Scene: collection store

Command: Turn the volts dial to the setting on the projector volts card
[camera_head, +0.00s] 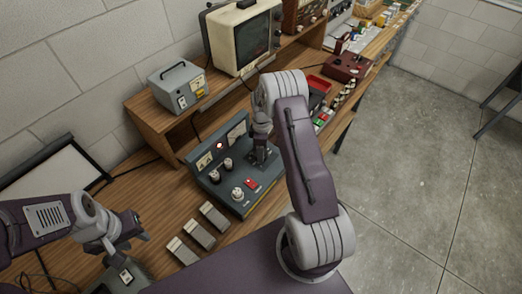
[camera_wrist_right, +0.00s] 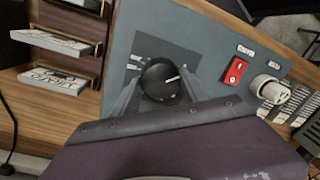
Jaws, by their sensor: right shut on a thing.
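The grey control panel (camera_head: 222,186) stands on the wooden bench. In the right wrist view, a black round dial (camera_wrist_right: 160,80) with a white pointer line sits on the panel face (camera_wrist_right: 205,45). The pointer points to the right there. Small scale marks lie at the dial's left; I cannot read them. My right gripper (camera_wrist_right: 158,92) has a finger on each side of the dial and is shut on it. In the head view my right arm hides most of that spot. My left gripper (camera_head: 122,262) is at lower left, away from the panel; its jaw opening is unclear. No projector volts card is readable.
Several grey blocks (camera_head: 198,232) lie in front. White labelled cards (camera_wrist_right: 52,80) show beside the panel. A grey box (camera_head: 178,86) and television (camera_head: 242,38) stand on the shelf.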

